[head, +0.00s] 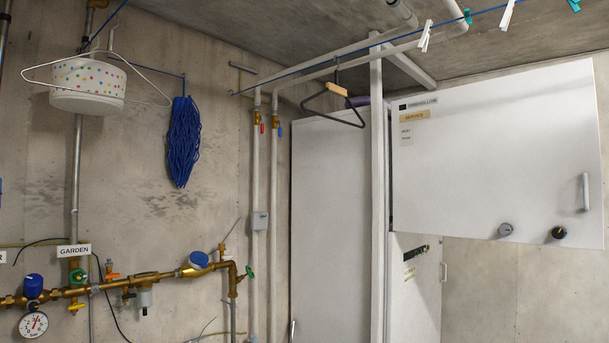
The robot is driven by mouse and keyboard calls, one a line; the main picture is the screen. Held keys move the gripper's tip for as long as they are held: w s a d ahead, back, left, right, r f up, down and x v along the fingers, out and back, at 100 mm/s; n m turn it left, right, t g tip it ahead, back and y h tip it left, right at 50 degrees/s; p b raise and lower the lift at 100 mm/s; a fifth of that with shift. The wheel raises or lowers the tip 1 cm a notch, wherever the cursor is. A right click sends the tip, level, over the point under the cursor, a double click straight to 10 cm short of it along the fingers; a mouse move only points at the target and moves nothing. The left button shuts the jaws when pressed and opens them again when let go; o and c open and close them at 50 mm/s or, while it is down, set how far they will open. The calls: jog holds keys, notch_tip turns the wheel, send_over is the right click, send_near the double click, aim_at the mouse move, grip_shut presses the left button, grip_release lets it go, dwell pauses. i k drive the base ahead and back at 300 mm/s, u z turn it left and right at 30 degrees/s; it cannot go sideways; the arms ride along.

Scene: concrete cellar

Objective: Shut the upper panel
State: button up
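The upper panel (480,160) is a large white door on the right. It stands swung out, its left edge by a pale upright post (377,200) and its right edge looking nearer to me. A grey bar handle (585,192) is near its right edge. A grey knob (506,229) and a black knob (558,232) sit along its bottom edge. Labels, one reading SERVICE, are at its upper left. Below it is a narrower white lower panel (415,295) with a dark strip and small handle. My gripper is not in view.
A blue line with pegs (425,36) and a dark hanger (335,100) crosses overhead. A tall white panel (332,220) stands left of the post. Brass pipework (110,285) runs along the left wall. Bare concrete shows below the upper panel.

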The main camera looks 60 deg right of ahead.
aim_at(521, 151)
jog(key=z, duration=3.4)
jog(key=i, duration=2.2)
jog(key=z, duration=0.25)
